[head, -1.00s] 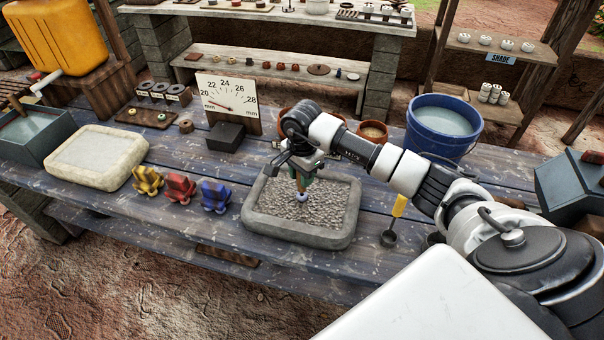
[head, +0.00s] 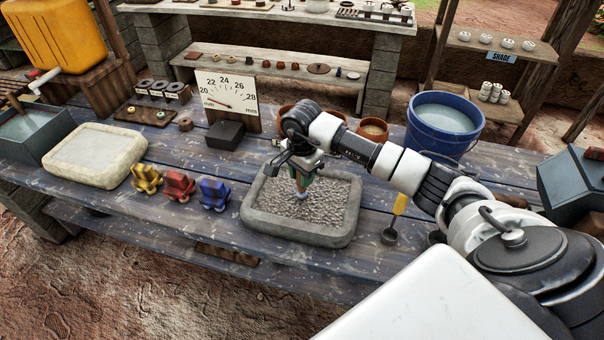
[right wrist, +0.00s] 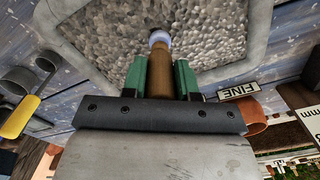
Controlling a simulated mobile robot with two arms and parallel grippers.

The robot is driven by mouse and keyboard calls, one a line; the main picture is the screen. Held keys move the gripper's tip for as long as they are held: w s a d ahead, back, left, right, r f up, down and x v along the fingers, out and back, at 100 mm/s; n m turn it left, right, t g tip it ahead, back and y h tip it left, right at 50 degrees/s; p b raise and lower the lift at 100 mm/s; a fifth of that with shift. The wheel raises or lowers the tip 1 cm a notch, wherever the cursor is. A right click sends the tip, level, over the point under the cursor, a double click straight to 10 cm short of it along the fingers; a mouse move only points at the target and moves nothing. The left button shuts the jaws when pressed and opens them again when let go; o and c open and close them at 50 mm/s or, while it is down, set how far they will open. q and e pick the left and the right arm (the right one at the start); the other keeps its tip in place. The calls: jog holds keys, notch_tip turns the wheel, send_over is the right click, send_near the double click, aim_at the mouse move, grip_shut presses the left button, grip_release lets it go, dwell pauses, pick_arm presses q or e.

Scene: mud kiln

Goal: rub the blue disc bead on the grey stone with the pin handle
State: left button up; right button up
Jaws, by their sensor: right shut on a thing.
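My right gripper (head: 301,177) is shut on the brown pin handle (right wrist: 159,80), with its green fingers on either side. The handle points down at the grey stone (head: 290,235), a rimmed slab with a rough, pebbly grey bed. The small pale-blue bead (head: 302,196) is at the handle's lower tip, over the middle of the bed. It also shows in the right wrist view (right wrist: 159,38). The bead seems to be at the bed's surface, but I cannot tell whether it touches. My left gripper is not in view.
Left of the stone stand blue (head: 214,194), red (head: 179,187) and yellow (head: 146,178) holders, then a pale basin (head: 118,178). A dial board (head: 227,100) and dark block (head: 225,135) stand behind. A yellow-handled scoop (head: 394,220) lies right; a blue bucket (head: 440,140) stands behind it.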

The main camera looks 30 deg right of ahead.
jog(key=shift+f+b, duration=0.4)
jog(key=shift+f, duration=0.05)
dwell(0.4)
jog(key=shift+s+d, duration=0.1)
